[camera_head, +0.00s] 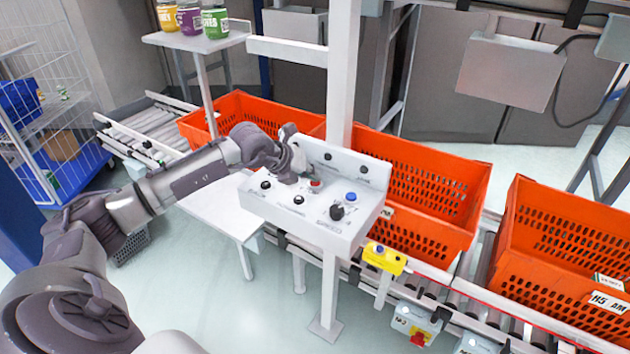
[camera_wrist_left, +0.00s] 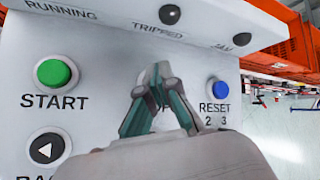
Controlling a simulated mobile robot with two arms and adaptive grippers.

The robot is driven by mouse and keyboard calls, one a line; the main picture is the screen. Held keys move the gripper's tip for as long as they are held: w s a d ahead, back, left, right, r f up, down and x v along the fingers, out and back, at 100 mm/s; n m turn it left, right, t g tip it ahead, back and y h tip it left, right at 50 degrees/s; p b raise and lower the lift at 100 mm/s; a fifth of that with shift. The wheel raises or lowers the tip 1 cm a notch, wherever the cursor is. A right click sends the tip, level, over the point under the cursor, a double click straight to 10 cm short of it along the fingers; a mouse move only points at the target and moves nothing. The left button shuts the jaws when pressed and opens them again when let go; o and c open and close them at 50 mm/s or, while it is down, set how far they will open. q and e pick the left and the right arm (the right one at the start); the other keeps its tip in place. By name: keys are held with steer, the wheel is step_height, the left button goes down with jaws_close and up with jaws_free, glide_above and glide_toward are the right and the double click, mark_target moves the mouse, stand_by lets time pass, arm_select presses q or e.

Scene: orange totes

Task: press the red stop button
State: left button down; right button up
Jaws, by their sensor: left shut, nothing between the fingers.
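The red stop button (camera_head: 315,183) is on the sloped top of a white control panel (camera_head: 270,212) in the head view. My left gripper (camera_head: 301,170) is shut and empty, over the panel just behind and left of the red button. I cannot tell whether it touches the panel. In the left wrist view, the closed fingers (camera_wrist_left: 154,82) cover the red button and most of its label; only "OP" shows. My right gripper is not in view.
A green START button (camera_wrist_left: 56,73) and a blue RESET button (camera_wrist_left: 218,88) flank the fingers. A black knob (camera_head: 337,213) is on the panel's front right. Orange totes (camera_head: 415,190) stand behind on the conveyor. A yellow button box (camera_head: 384,258) hangs below right.

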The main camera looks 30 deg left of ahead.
mark_target(313, 184)
arm_select(q)
steer(key=shift+r+p, duration=0.4)
steer(key=shift+r, duration=0.45)
steer(key=shift+r+p, duration=1.4)
steer(key=shift+r, duration=1.1)
steer(key=shift+d, duration=0.1)
